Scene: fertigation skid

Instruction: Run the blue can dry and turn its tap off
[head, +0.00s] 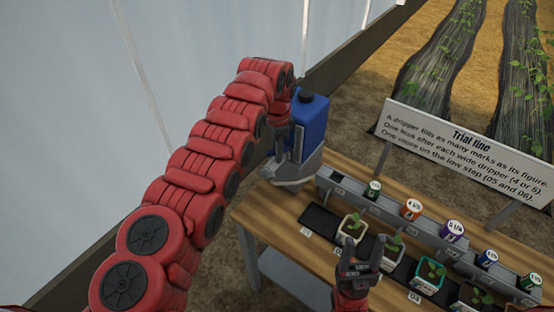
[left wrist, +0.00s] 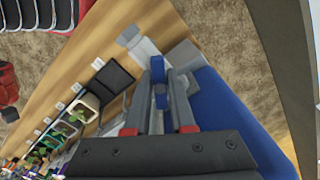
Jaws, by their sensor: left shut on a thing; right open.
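The blue can (head: 314,118), with a black cap, stands on a grey stand (head: 305,172) at the back left end of the wooden bench. It fills the right side of the left wrist view (left wrist: 225,110). My left gripper (left wrist: 161,85) is beside the can, its fingers shut on a small blue tap handle (left wrist: 160,97). The head view mostly hides this grip behind my left arm. The can's liquid level cannot be seen. My right gripper (head: 361,260) is open above the row of pots and looks empty.
Potted seedlings, such as one in a white pot (head: 351,229), stand in a black tray (head: 318,221). Behind them, coloured numbered drippers, including an orange one (head: 411,209), sit along a grey rail (head: 345,196). A "Trial line" sign (head: 462,150) stands behind the bench (head: 262,212).

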